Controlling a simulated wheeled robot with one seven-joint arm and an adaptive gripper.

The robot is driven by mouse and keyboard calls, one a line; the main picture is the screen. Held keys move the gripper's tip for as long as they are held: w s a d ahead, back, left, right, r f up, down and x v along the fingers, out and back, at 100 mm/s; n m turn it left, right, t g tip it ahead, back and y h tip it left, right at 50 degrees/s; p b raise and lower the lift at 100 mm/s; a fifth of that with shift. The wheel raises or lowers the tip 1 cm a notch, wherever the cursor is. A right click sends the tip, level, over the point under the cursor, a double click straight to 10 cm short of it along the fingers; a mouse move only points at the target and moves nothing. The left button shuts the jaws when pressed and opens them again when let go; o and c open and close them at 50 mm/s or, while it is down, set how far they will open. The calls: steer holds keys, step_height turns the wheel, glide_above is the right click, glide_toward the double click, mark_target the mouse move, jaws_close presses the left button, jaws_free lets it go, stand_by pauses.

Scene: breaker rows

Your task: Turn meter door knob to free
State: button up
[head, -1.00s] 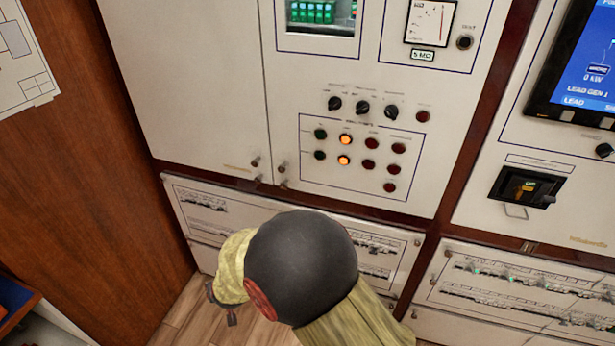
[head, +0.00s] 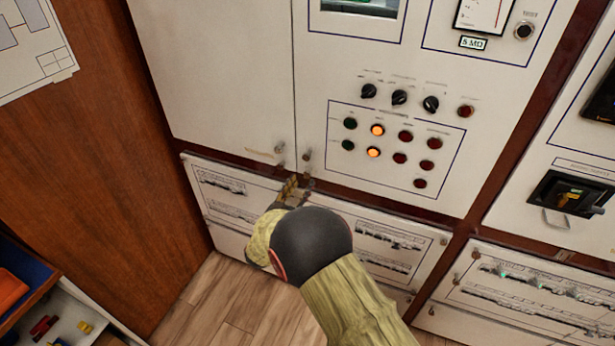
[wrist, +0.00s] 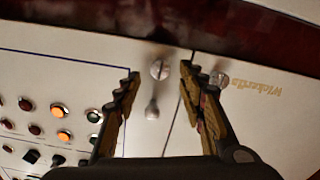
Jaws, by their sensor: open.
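The knob of the door with the buttons (head: 307,155) is a small metal piece at that door's lower left corner, beside the seam. In the wrist view this knob (wrist: 153,107) shows as a narrow handle with a rounded end, below a round slotted metal head and roughly along the seam. My gripper (head: 291,187) is just below the knob in the head view. In the wrist view my gripper (wrist: 160,75) is open, with one finger on each side of the knob and clear gaps. I cannot tell its depth from the door.
A second knob (head: 280,149) sits on the plain left door; in the wrist view it is partly behind the right finger. Rotary switches (head: 399,97) and lit buttons (head: 377,130) are up and right. An open drawer (head: 30,285) stands at lower left.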

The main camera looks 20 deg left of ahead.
mark_target(306, 176)
steer(key=shift+w+d+b, duration=0.15)
steer(key=shift+w+b, duration=0.3)
steer(key=shift+w, duration=2.15)
steer(key=c, duration=0.3)
jaws_close()
